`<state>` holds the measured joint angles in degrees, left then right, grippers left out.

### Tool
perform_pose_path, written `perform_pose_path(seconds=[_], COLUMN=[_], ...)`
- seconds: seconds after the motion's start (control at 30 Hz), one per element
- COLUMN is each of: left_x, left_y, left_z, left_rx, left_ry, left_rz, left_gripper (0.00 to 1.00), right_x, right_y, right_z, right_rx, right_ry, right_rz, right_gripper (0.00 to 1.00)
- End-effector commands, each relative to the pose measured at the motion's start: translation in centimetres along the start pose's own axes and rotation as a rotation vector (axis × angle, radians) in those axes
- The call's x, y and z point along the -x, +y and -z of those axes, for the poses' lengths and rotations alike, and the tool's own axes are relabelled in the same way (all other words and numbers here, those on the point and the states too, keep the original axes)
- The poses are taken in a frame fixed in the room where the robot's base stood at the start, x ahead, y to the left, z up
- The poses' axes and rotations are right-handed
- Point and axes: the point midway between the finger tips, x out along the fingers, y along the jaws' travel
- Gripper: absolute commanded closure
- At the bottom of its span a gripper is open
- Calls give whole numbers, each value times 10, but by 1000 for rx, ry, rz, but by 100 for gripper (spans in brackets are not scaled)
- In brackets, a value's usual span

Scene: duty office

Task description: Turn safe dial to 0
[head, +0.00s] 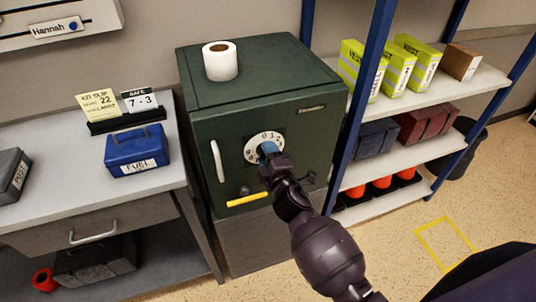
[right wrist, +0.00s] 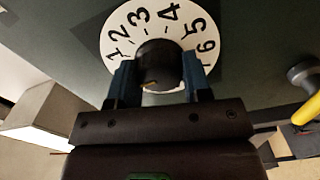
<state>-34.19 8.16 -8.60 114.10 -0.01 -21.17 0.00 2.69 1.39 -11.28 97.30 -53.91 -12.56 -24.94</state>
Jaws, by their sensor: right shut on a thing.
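The dark green safe (head: 215,125) stands in the middle of the head view, door facing me. Its white numbered dial (head: 251,150) is on the door, with 0, 1 and 2 along its upper edge. In the right wrist view the dial (right wrist: 118,32) shows 1 to 6 around a dark round knob (right wrist: 160,62). My right gripper (head: 267,149) is at the dial. Its blue fingers (right wrist: 159,80) are shut on the knob from both sides. The gripper hides the lower right of the dial in the head view. My left gripper is not in view.
A pale handle (head: 216,160) and a yellow lever (head: 247,199) are on the safe door. A paper roll (head: 220,61) stands on top. At left, a desk (head: 40,205) bears a blue box (head: 135,147) and cards reading 22 and 7-3. A blue-framed shelf (head: 375,60) stands at right.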

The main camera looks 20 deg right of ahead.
Motion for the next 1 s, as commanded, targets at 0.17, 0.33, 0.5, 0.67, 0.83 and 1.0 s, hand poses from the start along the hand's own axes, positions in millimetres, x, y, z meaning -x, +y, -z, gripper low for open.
perform_pose_path(seconds=[0.17, 0.33, 0.5, 0.67, 0.83, 1.0], left_x=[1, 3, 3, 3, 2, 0], left_y=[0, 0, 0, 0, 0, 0], left_z=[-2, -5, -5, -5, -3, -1], left_rx=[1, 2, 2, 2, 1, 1], left_ry=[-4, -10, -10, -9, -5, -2], left_rz=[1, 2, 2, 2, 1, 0], left_gripper=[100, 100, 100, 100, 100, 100], right_x=[0, 0, 0, 2, 17, 45], right_y=[0, 0, 0, 0, -1, -1], right_z=[1, 1, 0, 0, 0, 0], right_rx=[3, 2, 1, 0, 0, 0], right_ry=[2, 2, 1, 0, 0, 0], right_rz=[-1, -1, 0, 0, 1, 1], right_gripper=[79, 31, 30, 30, 30, 30])
